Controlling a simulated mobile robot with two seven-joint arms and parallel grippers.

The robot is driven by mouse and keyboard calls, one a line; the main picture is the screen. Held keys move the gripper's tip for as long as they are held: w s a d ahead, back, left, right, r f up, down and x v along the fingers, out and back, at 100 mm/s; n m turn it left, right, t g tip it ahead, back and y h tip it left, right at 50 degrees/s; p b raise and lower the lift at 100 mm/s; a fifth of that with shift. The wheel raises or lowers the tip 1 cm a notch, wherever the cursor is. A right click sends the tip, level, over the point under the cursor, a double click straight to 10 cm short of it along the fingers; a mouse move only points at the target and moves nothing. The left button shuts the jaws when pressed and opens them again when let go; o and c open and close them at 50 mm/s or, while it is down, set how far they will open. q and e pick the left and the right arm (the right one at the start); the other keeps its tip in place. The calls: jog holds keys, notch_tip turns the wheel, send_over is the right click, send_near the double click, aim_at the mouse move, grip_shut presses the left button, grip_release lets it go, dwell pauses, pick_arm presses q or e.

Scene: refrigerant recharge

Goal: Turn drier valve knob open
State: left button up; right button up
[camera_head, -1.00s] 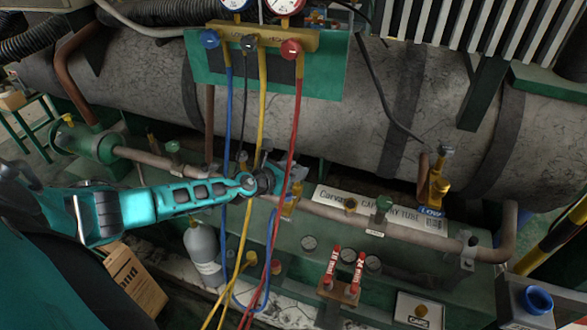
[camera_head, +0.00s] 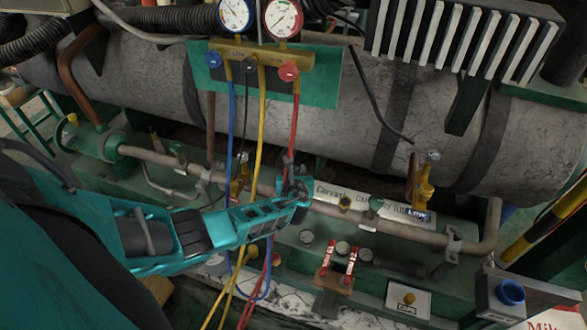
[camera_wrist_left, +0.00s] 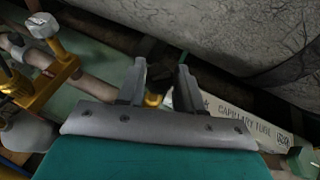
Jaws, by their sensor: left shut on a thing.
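My left gripper (camera_head: 292,182) is at the pipe behind the red hose, left of the capillary tube label (camera_head: 330,190). In the left wrist view my left gripper (camera_wrist_left: 160,72) has its two fingers a little apart, shut on the drier valve knob. A yellow part of the drier valve knob (camera_wrist_left: 153,100) shows low between the fingers; the rest is hidden, and its turned position cannot be told. A yellow valve with a grey handle (camera_head: 239,182) stands left of the gripper, clear of it; it also shows in the left wrist view (camera_wrist_left: 52,65). My right gripper is out of view.
Blue, yellow and red hoses (camera_head: 294,120) hang from the gauge manifold (camera_head: 262,62) close to the gripper. A large grey cylinder (camera_head: 340,110) lies behind the pipe. The LOW valve (camera_head: 424,190) stands to the right; red-handled valves (camera_head: 327,258) are in front.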

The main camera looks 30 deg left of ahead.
pick_arm(q)
jog(key=n+y, duration=0.1)
jog(key=n+g+b, duration=0.1)
jog(key=g+y+b, duration=0.1)
jog(key=shift+w+d+f+n+y, duration=0.15)
jog(key=shift+d+f+n+y, duration=0.15)
jog(key=shift+n, duration=0.1)
jog(key=shift+n+g+y+b, duration=0.3)
jog(key=shift+n+g+b, duration=0.05)
jog(key=shift+n+g, duration=0.05)
jog(key=shift+w+n+g+y+b, duration=0.1)
jog(key=shift+n+g+y+b, duration=0.45)
jog(key=shift+n+b, duration=0.2)
jog(key=shift+r+n+g+y+b, duration=0.15)
jog(key=shift+n+g+y+b, duration=0.2)
jog(key=shift+n+g+b, duration=0.4)
jog(key=shift+w+r+b, duration=0.1)
jog(key=shift+b, duration=0.2)
jog(key=shift+g, duration=0.4)
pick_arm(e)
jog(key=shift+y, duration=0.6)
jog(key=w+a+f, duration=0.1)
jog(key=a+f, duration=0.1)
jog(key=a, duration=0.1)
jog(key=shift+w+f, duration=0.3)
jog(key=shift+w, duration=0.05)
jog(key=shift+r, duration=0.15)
